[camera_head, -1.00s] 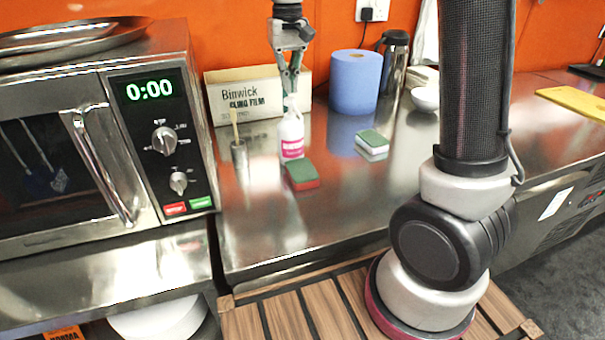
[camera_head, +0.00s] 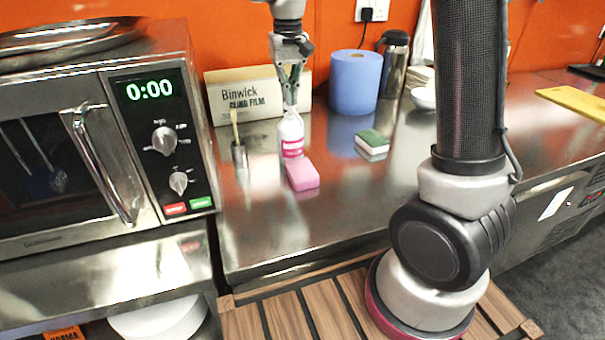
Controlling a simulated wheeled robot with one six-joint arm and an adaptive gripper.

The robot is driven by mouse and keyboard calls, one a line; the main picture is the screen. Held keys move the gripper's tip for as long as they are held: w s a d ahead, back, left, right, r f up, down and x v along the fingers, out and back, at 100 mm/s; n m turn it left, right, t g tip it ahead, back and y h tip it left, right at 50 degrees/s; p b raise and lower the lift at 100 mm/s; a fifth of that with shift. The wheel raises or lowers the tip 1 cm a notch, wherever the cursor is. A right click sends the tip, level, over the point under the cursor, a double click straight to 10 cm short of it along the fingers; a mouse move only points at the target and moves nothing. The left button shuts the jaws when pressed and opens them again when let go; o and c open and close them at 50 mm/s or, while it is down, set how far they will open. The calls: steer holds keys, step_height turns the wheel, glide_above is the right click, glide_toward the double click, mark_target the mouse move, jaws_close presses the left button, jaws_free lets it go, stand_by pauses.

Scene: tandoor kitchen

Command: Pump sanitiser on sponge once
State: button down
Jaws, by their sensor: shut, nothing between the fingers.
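A white bottle with a pink label (camera_head: 291,136) stands upright on the steel counter, its top hidden behind my fingertips. My gripper (camera_head: 290,106) is shut with nothing between its fingers, pointing down at the top of the bottle; it looks to be touching the pump head. A sponge (camera_head: 302,174) lies flat on the counter just in front of the bottle, and its visible faces are pink all over. A second sponge, green on top and white below (camera_head: 372,143), lies further right.
A steel pot holding a brush (camera_head: 239,156) stands close left of the bottle, with a microwave (camera_head: 100,150) further left. A cling film box (camera_head: 246,98), blue paper roll (camera_head: 354,82) and flask (camera_head: 393,65) stand behind. The counter's front is clear.

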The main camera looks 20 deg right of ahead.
steer(key=shift+f, duration=0.2)
steer(key=shift+r, duration=1.65)
steer(key=shift+r, duration=0.15)
steer(key=shift+r, duration=2.9)
